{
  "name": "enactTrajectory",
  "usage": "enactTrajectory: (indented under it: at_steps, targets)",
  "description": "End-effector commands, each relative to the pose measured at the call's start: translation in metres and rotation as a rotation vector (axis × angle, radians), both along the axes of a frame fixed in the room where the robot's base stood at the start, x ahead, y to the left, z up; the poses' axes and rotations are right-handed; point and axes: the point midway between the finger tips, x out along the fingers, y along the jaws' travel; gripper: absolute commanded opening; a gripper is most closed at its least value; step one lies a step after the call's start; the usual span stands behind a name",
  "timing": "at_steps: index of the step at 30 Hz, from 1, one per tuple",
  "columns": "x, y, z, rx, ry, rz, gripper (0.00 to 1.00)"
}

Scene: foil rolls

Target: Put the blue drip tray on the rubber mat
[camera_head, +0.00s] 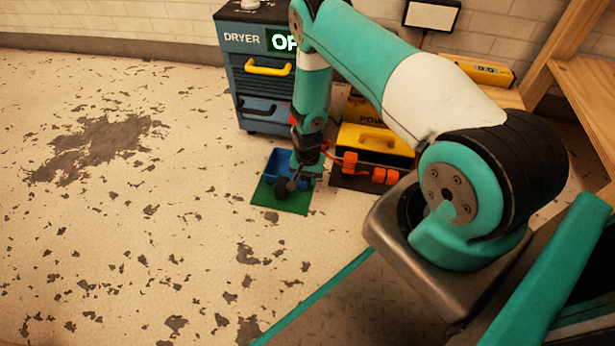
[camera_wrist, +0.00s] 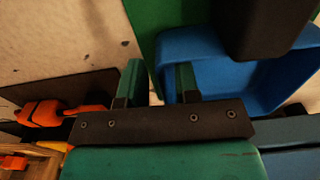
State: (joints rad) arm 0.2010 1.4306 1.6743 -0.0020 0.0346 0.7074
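The blue drip tray (camera_head: 280,160) is an open box at the back part of a flat green mat (camera_head: 290,203); I cannot tell whether it rests flat. In the wrist view the tray (camera_wrist: 215,85) is at the upper right, with the green mat (camera_wrist: 143,14) beyond it. My gripper (camera_wrist: 158,82) is open, its two fingers apart. One finger is over the tray, the other outside its left wall. A darker mat (camera_head: 347,183) lies to the right; which mat is the rubber one is unclear.
A blue dryer cabinet (camera_head: 250,98) with a yellow handle stands behind the tray. A yellow box (camera_head: 375,139) and orange rollers (camera_head: 378,174) are close on the right. A dark block (camera_wrist: 265,22) overlaps the tray in the wrist view. The floor to the left is clear.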

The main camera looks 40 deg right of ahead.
Motion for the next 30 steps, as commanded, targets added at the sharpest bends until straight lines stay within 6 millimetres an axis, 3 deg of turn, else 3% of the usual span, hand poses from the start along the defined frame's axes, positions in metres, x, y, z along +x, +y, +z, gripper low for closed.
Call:
enactTrajectory:
  at_steps: [5, 8, 18, 26, 30]
  targets:
    - [0.0, 0.0, 0.006, 0.0, 0.0, 0.0, 0.29]
    - [0.0, 0.0, 0.02, 0.0, 0.0, 0.0, 0.29]
    - [0.0, 0.0, 0.095, 0.0, -0.001, 0.0, 0.29]
    - [0.001, 0.001, 0.124, 0.001, -0.002, 0.003, 0.29]
    - [0.013, 0.015, 0.159, 0.021, -0.021, 0.066, 0.29]
